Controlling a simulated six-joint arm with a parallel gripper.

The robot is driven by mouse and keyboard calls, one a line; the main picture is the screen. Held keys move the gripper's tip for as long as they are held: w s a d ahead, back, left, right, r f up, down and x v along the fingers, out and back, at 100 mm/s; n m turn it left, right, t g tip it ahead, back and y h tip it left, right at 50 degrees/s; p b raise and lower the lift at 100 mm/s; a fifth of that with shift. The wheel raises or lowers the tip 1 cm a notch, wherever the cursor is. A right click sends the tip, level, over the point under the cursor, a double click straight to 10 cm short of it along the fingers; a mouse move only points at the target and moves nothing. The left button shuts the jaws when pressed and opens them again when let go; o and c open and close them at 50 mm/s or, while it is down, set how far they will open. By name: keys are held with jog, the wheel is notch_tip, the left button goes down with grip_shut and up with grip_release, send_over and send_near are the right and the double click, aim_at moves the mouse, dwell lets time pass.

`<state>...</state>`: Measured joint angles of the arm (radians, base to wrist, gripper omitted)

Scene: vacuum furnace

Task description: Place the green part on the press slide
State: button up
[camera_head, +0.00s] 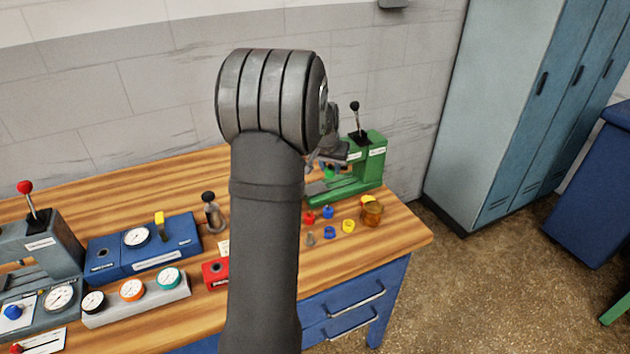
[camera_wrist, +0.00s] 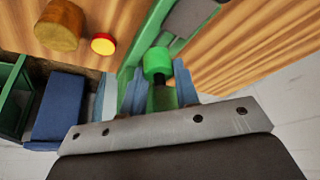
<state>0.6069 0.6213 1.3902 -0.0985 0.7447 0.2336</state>
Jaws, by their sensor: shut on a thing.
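The green part (camera_wrist: 157,62) shows in the wrist view as a round green head with a darker stem below it. It sits between the two fingers of my gripper (camera_wrist: 160,92), which is shut on it. In the head view, my gripper (camera_head: 314,163) is mostly hidden behind my arm, and a bit of the green part (camera_head: 328,172) shows beside the press. The green press (camera_head: 372,163) stands at the right end of the bench, with a black-knobbed lever on top. My gripper is at the left side of the press. I cannot tell whether the part touches the slide.
Several small red, blue and yellow parts (camera_head: 348,226) and an amber jar (camera_head: 372,213) stand in front of the press. Blue and grey gauge units (camera_head: 135,290) fill the bench's left side. Blue lockers (camera_head: 520,110) stand to the right.

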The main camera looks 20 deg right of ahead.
jog(key=w+f, duration=0.1)
jog(key=w+a+f, duration=0.1)
jog(key=w, duration=0.1)
jog(key=w+a+f, duration=0.1)
jog(key=shift+w+a, duration=0.25)
jog(key=shift+w, duration=0.1)
jog(key=shift+f, duration=2.1)
jog(key=shift+f, duration=0.2)
jog(key=o, duration=1)
jog(key=shift+o, duration=0.2)
jog(key=shift+r, duration=0.1)
jog(key=v, duration=1.2)
